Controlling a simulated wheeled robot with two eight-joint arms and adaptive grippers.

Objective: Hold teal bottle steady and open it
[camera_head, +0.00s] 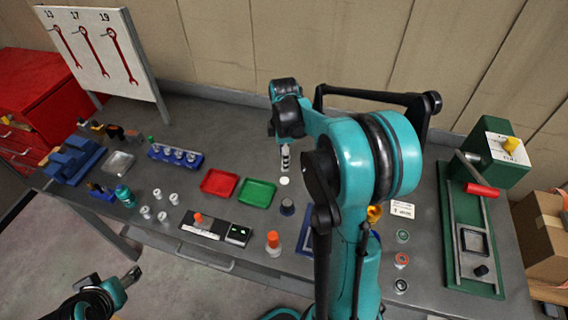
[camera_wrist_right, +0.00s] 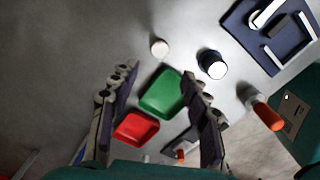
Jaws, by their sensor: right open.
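The teal bottle (camera_head: 125,196) stands on the left part of the grey bench in the head view, near the front edge. It is not visible in the right wrist view. My left gripper (camera_head: 131,276) is low at the bottom left, in front of the bench and apart from the bottle; whether its fingers are apart is unclear. My right gripper (camera_head: 284,160) is over the middle of the bench, well right of the bottle. In the right wrist view its two fingers (camera_wrist_right: 160,72) are spread, with nothing between them.
A red tray (camera_head: 219,183) and a green tray (camera_head: 257,193) lie mid-bench. A small white round piece (camera_head: 284,181), a dark blue cup (camera_head: 287,207) and an orange-capped bottle (camera_head: 273,243) are nearby. Several small white-grey pieces (camera_head: 162,216) stand near the teal bottle.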

